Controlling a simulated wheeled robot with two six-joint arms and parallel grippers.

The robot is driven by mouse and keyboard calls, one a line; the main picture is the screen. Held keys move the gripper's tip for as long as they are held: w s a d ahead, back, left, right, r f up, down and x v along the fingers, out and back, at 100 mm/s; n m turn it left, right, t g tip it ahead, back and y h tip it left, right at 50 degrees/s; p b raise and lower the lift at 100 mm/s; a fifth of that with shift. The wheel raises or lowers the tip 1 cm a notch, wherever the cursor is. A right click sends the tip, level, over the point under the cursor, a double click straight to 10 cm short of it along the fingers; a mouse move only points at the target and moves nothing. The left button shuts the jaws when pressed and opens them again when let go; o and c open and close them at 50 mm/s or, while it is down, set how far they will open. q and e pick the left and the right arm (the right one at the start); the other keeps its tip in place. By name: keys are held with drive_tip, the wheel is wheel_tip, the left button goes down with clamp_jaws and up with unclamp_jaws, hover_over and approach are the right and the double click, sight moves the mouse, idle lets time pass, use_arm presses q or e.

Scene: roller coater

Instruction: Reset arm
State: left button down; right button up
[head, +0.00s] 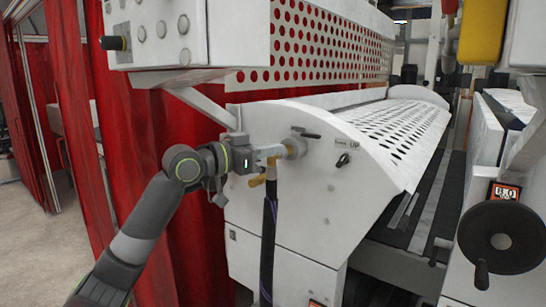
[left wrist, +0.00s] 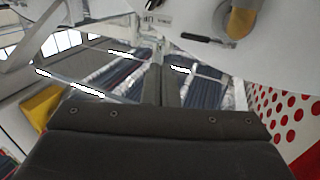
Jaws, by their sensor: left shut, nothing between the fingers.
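My left gripper (head: 262,156) is at the white end panel (head: 325,190) of the coater, its arm coming in from the lower left. In the left wrist view its two dark fingers (left wrist: 165,72) are together with nothing between them. In the head view, a brass valve (head: 258,182) on a dark hose (head: 268,245) and a silver pipe fitting (head: 296,147) appear right beside the gripper. Whether the fingers touch them cannot be told. My right gripper is not in view.
A black lever (head: 306,134) sits on the end panel. A perforated guard (head: 400,125) slopes away behind it. A white control box (head: 165,35) hangs above my left arm. Red curtains (head: 140,130) hang behind. A black handwheel (head: 498,238) stands at right. The floor at left (head: 35,250) is clear.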

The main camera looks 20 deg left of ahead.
use_arm(q)
drive_tip(key=s+d+f+n+g+y, duration=0.15)
drive_tip(key=s+f, duration=0.25)
drive_tip(key=f, duration=1.1)
drive_tip(key=s+f+g+y, duration=0.2)
drive_tip(key=s+f+y, duration=0.1)
drive_tip(key=f, duration=1.2)
drive_tip(key=s+a+f+n+g+y, duration=0.1)
drive_tip(key=s+f+n+g+y, duration=0.25)
drive_tip(key=s+f, duration=1.05)
drive_tip(key=s+a+f+n+g+y, duration=0.1)
drive_tip(key=s+f+g+y, duration=0.15)
drive_tip(key=s, duration=0.75)
drive_tip(key=s+a+f+n+g+y, duration=0.1)
drive_tip(key=s+a+f+g, duration=0.15)
drive_tip(key=s, duration=0.65)
wheel_tip(320, 180, down, 26)
drive_tip(key=s+f+g, duration=0.1)
drive_tip(key=s+f, duration=1.4)
drive_tip(key=shift+s+d+f+g+h, duration=0.15)
drive_tip(key=shift+s+d+g+h, duration=0.15)
drive_tip(key=shift+g+h, duration=0.1)
